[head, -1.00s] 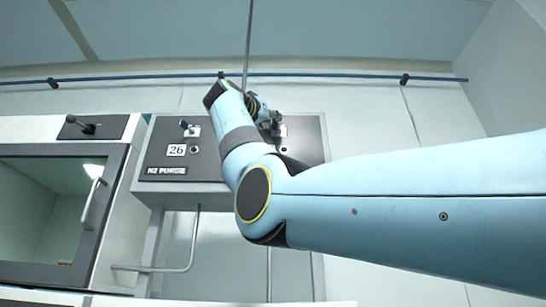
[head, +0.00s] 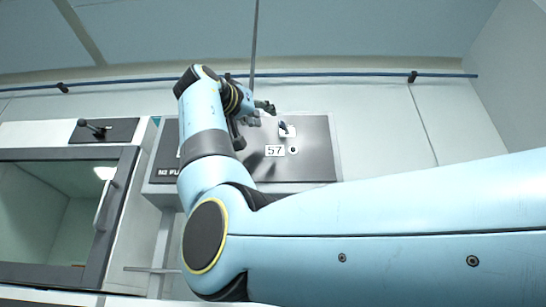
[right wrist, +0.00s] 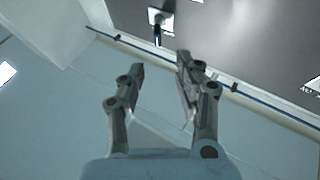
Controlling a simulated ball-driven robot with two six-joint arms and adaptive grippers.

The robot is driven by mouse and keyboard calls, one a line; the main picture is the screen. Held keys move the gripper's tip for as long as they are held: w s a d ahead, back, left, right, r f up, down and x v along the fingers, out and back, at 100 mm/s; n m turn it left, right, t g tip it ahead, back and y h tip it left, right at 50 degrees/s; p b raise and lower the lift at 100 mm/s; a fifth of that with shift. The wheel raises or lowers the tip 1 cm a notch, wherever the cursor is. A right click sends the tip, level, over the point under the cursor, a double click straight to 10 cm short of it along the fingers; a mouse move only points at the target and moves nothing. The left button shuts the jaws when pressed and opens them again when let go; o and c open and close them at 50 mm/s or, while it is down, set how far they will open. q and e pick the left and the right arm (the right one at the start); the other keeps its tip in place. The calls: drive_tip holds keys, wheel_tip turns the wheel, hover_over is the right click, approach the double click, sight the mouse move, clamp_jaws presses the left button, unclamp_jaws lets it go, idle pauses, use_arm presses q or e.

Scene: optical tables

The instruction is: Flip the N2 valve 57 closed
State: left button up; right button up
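The N2 valve 57 (head: 286,130) is a small blue lever on a white plate, on the dark grey panel beside its white "57" label (head: 275,150). My right gripper (head: 268,107) is just left of and above this valve in the head view, apart from it. In the right wrist view my right gripper (right wrist: 161,64) is open with nothing between its fingers. A dark blue lever on a white plate, apparently valve 57 (right wrist: 158,24), shows beyond the fingertips. My left gripper is out of view.
My right arm hides the panel's left part, including the other valve. The grey panel (head: 312,165) is clear right of valve 57. A blue rail (head: 345,74) runs along the wall behind. A glass-fronted cabinet (head: 125,200) with a black lever on top stands at left.

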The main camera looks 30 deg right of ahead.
drive_tip(key=v, duration=0.2)
drive_tip(key=shift+s+a+f, duration=0.15)
drive_tip(key=shift+s+a, duration=0.05)
drive_tip(key=shift+a, duration=0.1)
